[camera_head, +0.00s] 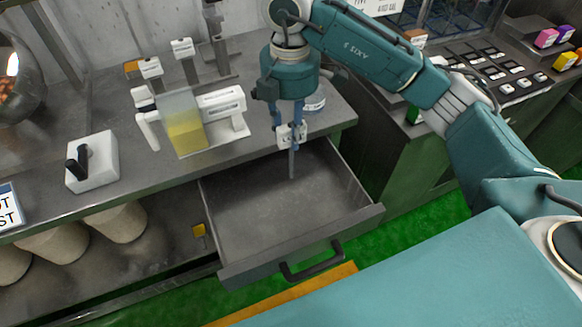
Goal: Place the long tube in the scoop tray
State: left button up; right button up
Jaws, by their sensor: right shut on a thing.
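My right gripper (291,132) comes down from above, pointing downward over the back part of an open grey drawer (250,210). It is shut on a slim grey tool with a white lettered tag (287,139), whose thin shaft (292,163) hangs upright. I take this tool to be the long tube; the lettering is too small to read surely. The shaft's lower end appears above the drawer floor; I cannot tell whether it touches. The drawer looks empty and is the only tray-like thing near; I cannot tell whether it is the scoop tray. My left gripper is not in view.
A yellow-filled clear container (185,125) stands on the bench beside a white labelled holder (227,108). A white box with a black lever (93,162) is at left. Stands with white labels are behind. The drawer handle (312,262) juts forward. A panel of switches (495,72) is at right.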

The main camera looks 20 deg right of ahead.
aim_at(291, 166)
notch_tip(291, 166, down, 7)
jog(key=shift+s+d+f+p, duration=0.1)
jog(key=shift+s+f+p, duration=0.1)
jog(key=shift+p, duration=0.3)
notch_tip(291, 166, down, 4)
jog(key=shift+r+p, duration=0.25)
jog(key=shift+p, duration=0.1)
jog(key=shift+w+f, duration=0.1)
jog(key=shift+f, duration=0.25)
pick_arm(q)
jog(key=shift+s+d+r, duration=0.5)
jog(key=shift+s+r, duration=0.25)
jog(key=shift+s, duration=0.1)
pick_arm(e)
jog(key=shift+f, duration=0.1)
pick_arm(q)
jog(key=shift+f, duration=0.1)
pick_arm(e)
jog(key=shift+f, duration=0.1)
jog(key=o, duration=1)
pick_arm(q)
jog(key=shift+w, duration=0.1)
pick_arm(e)
jog(key=shift+o, duration=0.2)
